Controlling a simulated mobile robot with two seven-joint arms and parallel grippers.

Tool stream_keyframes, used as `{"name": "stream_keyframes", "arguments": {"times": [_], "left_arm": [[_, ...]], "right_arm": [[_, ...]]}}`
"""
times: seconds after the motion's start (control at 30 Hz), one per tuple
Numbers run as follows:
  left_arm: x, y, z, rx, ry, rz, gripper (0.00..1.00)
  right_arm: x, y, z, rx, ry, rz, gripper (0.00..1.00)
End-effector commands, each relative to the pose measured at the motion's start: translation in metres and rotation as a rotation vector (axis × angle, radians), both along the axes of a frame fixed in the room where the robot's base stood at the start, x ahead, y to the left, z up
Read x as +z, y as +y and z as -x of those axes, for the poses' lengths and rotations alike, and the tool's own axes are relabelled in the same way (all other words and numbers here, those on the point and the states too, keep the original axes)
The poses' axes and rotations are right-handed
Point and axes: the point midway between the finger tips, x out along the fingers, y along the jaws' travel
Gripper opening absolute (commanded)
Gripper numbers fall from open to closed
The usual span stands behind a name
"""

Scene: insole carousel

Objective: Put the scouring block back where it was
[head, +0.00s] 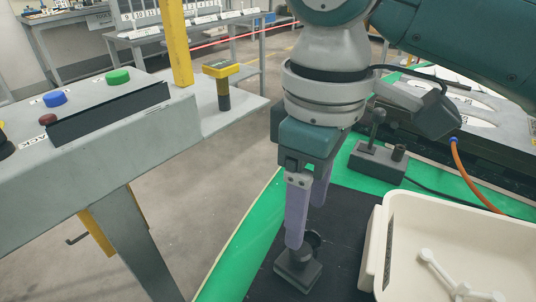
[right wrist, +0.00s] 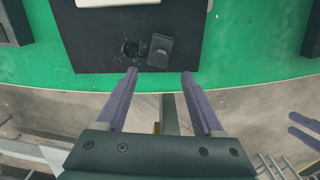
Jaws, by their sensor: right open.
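A small dark grey block with a raised part (head: 298,276) sits on the black mat (head: 340,215) near the table's edge; I take it to be the scouring block. In the right wrist view the block (right wrist: 160,50) lies beside a round black thing (right wrist: 132,49). My right gripper (head: 308,225) points down over the block in the head view. Its fingers (right wrist: 160,73) are open with nothing between them. Contact with the block is not visible. Two purple fingers of my left gripper (right wrist: 291,122) show at the right edge of the wrist view, apart and empty.
A cream tray (head: 378,245) holding a white three-armed part (head: 455,282) stands right of the block. A grey fixture (head: 378,160) with an upright lever and an orange hose (head: 470,178) lie behind. A button console (head: 100,120) stands left, across open floor.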

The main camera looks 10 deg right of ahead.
Motion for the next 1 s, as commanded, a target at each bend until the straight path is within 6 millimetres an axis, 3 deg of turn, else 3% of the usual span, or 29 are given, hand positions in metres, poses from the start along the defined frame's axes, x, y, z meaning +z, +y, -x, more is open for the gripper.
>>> {"name": "stream_keyframes", "arguments": {"times": [0.13, 0.37, 0.53, 0.73, 0.87, 1.0], "left_arm": [[0.006, 0.000, 0.000, 0.002, 0.000, 0.002, 0.50], [0.007, -0.002, 0.000, 0.006, 0.000, 0.008, 0.50], [0.007, -0.003, 0.000, 0.007, 0.000, 0.011, 0.50], [0.007, -0.003, 0.000, 0.007, 0.001, 0.011, 0.50], [0.007, -0.002, 0.000, 0.006, 0.001, 0.009, 0.50], [0.007, -0.002, 0.000, 0.004, 0.001, 0.007, 0.50]], "right_arm": [[0.023, 0.000, -0.001, 0.001, -0.001, 0.000, 0.69], [0.030, 0.000, 0.001, 0.000, 0.001, -0.002, 0.69], [0.012, 0.019, 0.021, 0.003, -0.011, -0.080, 0.69], [-0.015, 0.041, 0.067, -0.123, -0.085, -0.263, 0.69], [-0.025, 0.023, 0.094, -0.293, -0.152, -0.306, 0.69], [-0.030, -0.020, 0.124, -0.479, -0.222, -0.258, 0.69]]}}
